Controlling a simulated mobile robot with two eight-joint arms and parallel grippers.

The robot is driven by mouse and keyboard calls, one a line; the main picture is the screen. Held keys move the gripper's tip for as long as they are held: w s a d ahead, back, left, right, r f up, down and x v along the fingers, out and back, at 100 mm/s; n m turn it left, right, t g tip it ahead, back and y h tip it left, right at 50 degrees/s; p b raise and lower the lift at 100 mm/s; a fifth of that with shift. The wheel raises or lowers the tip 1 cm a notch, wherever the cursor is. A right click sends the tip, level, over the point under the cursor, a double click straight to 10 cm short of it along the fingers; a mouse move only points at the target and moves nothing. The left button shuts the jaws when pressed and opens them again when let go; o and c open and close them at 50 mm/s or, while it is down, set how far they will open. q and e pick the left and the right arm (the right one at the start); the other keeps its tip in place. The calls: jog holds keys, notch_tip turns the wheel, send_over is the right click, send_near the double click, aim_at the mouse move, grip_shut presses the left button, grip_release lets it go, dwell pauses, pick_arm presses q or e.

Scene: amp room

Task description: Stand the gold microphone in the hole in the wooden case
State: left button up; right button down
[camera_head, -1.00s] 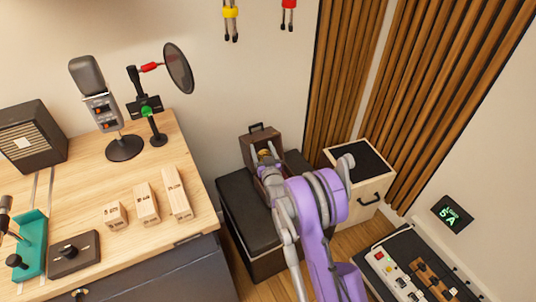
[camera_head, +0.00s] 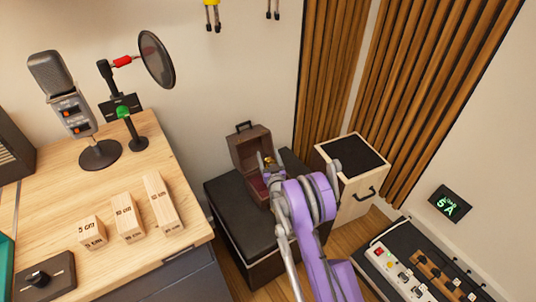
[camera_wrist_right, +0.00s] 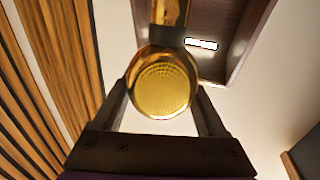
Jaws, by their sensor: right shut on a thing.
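The wooden case (camera_head: 250,150) stands open on a black box at the back, its brown lid raised and a bit of red interior showing at its front. My right gripper (camera_head: 268,163) is at the case, in front of the lid, and hides much of the inside. It is shut on the gold microphone (camera_head: 268,159), of which only a small gold patch shows in the head view. In the right wrist view the microphone's round gold grille (camera_wrist_right: 163,88) faces the camera between the two fingers. The hole is hidden. My left gripper is out of view.
The black box (camera_head: 228,215) bears the case. A pale wooden cabinet (camera_head: 350,200) with a black top stands close on the right. A desk (camera_head: 90,185) with wooden blocks and a grey microphone is at the left. A power strip (camera_head: 400,265) lies lower right.

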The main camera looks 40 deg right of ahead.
jog(key=shift+f+b, duration=1.9)
jog(key=shift+f, duration=0.85)
grip_release()
notch_tip(320, 180, up, 10)
jog(key=p, duration=0.2)
jog(key=shift+r, duration=0.1)
